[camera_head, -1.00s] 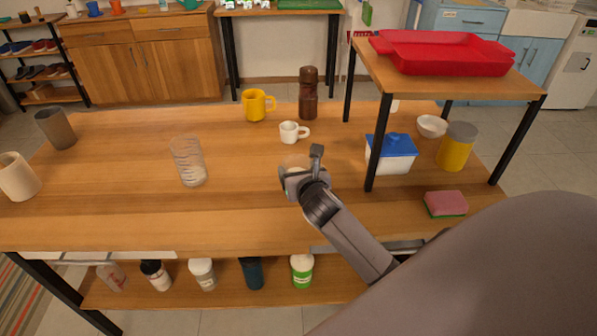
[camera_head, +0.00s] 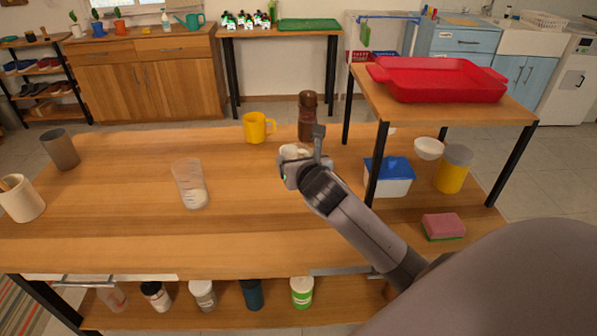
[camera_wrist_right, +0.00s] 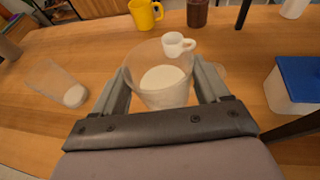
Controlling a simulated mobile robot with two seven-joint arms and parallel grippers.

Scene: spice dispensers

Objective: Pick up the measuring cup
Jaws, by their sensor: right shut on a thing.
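A clear measuring cup (camera_wrist_right: 160,72) with white contents is between the fingers of my right gripper (camera_wrist_right: 162,92) in the right wrist view. The gripper is shut on its sides, and the cup looks upright. In the head view the right gripper (camera_head: 303,165) is over the middle of the table, hiding the held cup. Whether the cup's base is clear of the tabletop is hard to tell. My left gripper is not in view.
A small white mug (camera_wrist_right: 178,44) is just beyond the held cup, with a yellow mug (camera_head: 256,127) and a brown grinder (camera_head: 307,118) behind. A raised shelf (camera_head: 440,108) with a red tray (camera_head: 438,79) stands right, over a blue-lidded box (camera_head: 388,178).

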